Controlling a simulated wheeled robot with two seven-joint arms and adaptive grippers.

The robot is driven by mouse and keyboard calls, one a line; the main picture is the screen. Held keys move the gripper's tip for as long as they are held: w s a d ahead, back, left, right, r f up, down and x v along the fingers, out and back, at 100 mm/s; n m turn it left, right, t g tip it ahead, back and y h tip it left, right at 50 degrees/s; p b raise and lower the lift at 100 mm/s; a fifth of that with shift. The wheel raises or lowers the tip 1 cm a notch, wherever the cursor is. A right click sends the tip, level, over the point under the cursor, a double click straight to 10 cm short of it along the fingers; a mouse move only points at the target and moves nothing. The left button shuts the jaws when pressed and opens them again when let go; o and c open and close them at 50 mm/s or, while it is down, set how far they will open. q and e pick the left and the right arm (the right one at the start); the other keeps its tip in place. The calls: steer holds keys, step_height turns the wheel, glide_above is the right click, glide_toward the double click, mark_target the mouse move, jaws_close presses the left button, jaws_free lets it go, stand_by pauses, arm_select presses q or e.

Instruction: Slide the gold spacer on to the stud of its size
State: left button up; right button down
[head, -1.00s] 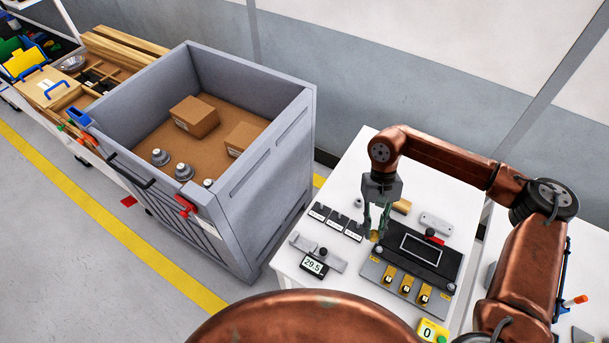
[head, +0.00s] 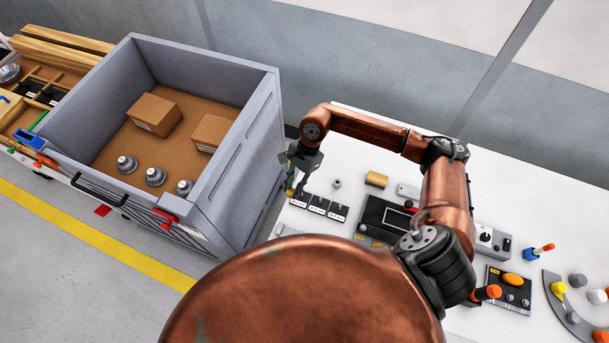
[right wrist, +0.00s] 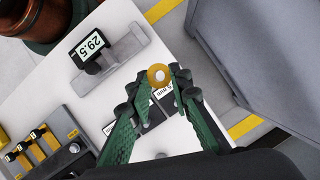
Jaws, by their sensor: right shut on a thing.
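My right gripper (head: 292,187) is over the left edge of the white table, beside a row of labelled dark stud blocks (head: 318,205). In the right wrist view its green fingers (right wrist: 161,82) are shut on the gold spacer (right wrist: 150,73), a short ring seen end-on with a pale centre. The spacer appears held above the table, apart from the blocks. Part of a block with a label ending in "5 mm" (right wrist: 166,92) shows behind it. The fingers hide much of the blocks, and I cannot make out the studs clearly. My left gripper is not in view.
A gauge reading 29.5 (right wrist: 93,43) lies on the table. A grey bin (head: 250,150) stands close left of the table.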

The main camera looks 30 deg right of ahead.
steer(key=m+t, duration=0.1)
steer(key=m, duration=0.2)
steer(key=shift+d+f+p, duration=0.1)
steer(key=shift+p, duration=0.3)
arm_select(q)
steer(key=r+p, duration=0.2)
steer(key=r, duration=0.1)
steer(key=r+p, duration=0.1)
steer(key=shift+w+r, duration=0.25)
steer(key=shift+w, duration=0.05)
arm_select(e)
steer(key=d+m+t, duration=0.1)
steer(key=m, duration=0.2)
steer(key=w+d+m+t+h, duration=0.1)
steer(key=d+m, duration=0.1)
steer(key=m, duration=0.2)
steer(key=d+f+m+t, duration=0.1)
steer(key=m, duration=0.2)
steer(key=shift+w+d+t, duration=0.35)
steer(key=shift+d+t, duration=0.05)
arm_select(q)
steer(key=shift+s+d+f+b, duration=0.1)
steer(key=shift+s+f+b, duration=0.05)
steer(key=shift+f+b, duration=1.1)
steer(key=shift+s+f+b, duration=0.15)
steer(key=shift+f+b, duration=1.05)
steer(key=shift+b, duration=0.05)
arm_select(e)
steer(key=shift+f, duration=2.9)
